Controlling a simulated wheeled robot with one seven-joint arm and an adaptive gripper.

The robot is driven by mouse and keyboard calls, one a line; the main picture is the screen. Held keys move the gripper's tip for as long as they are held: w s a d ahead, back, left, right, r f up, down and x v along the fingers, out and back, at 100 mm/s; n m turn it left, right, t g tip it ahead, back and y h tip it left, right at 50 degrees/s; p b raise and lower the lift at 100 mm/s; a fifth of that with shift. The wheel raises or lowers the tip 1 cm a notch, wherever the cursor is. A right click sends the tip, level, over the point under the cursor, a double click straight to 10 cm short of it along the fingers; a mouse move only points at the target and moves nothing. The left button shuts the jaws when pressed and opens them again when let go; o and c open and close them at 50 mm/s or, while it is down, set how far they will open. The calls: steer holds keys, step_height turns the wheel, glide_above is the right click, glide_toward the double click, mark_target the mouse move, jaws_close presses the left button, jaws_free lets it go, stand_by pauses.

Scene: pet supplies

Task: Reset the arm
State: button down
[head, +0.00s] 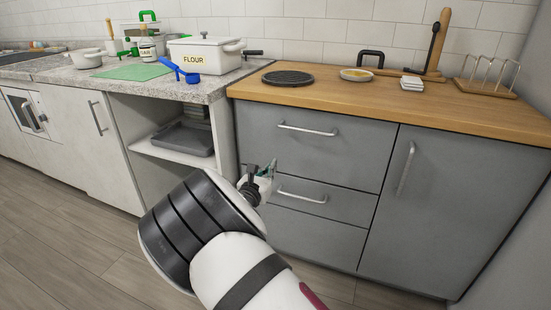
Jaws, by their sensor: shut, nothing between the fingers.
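My gripper (267,169) shows small and partly hidden behind my own arm, just past the wrist, in the lower middle of the head view. Its fingers are close together and hold nothing that I can see. It is in front of the grey drawer unit (325,150), near the drawers' left edge. My white arm with dark bands reaches up from the bottom of the view and is bent. I cannot tell whether the gripper touches the drawer front.
A wooden counter (330,93) bears a black trivet (287,78), a small dish (356,74) and a toast rack (488,75). A stone counter (130,80) holds a flour bin (205,54) and a blue scoop (180,71). An open shelf holds a dark tray (184,137). Floor at left is clear.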

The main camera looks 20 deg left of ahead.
steer(key=d+r+m+g+h, duration=0.35)
steer(key=d+r+m, duration=0.3)
steer(key=d, duration=0.65)
steer(key=d+r+m+g+h, duration=0.2)
steer(key=d+r+m+h, duration=0.4)
steer(key=d, duration=0.7)
steer(key=s+d+r+m+g, duration=0.3)
steer(key=s+d+m+g, duration=0.15)
steer(key=s+d, duration=0.35)
steer(key=s+d+r+m+g, duration=0.2)
steer(key=s+d+m+g, duration=0.3)
steer(key=d, duration=0.5)
steer(key=s+d+r+m+g+y, duration=0.1)
steer(key=s+d+m+y, duration=0.2)
steer(key=s, duration=0.7)
steer(key=s+d+r+m+g+y, duration=0.1)
steer(key=s+d+m+y, duration=0.3)
steer(key=s, duration=0.6)
steer(key=s+a+f+m+y, duration=0.2)
steer(key=s+a+m, duration=0.1)
steer(key=s, duration=0.6)
steer(key=s+a+f+m+y, duration=0.1)
steer(key=s+a+m, duration=0.3)
steer(key=s, duration=0.5)
step_height(320, 180, up, 27)
steer(key=t+p, duration=0.3)
steer(key=p, duration=2.2)
steer(key=shift+w+d+r+p, duration=0.15)
steer(key=shift+w+d+p, duration=0.1)
steer(key=shift+d+p, duration=0.2)
